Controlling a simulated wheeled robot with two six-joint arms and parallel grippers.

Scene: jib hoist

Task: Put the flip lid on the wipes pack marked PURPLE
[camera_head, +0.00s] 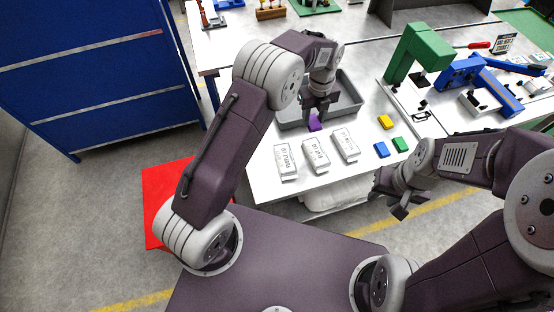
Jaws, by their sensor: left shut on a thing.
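A small purple flip lid (315,123) is at the tips of my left gripper (317,115), by the near wall of a grey tray. The gripper is shut on it and partly hides it; I cannot tell whether the lid touches the table. Three white wipes packs lie in a row nearer me: left (286,162), middle (315,155) and right (346,145). Each has dark print, too small to read surely, so I cannot tell which says PURPLE. My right gripper (394,203) hangs off the table's near edge; its jaw opening is unclear.
Loose yellow (385,122), blue (382,149) and green (400,144) lids lie right of the packs. The grey tray (352,108) stands behind them. A green and blue jib hoist (418,50) stands at back right. A blue cabinet (95,75) is at left.

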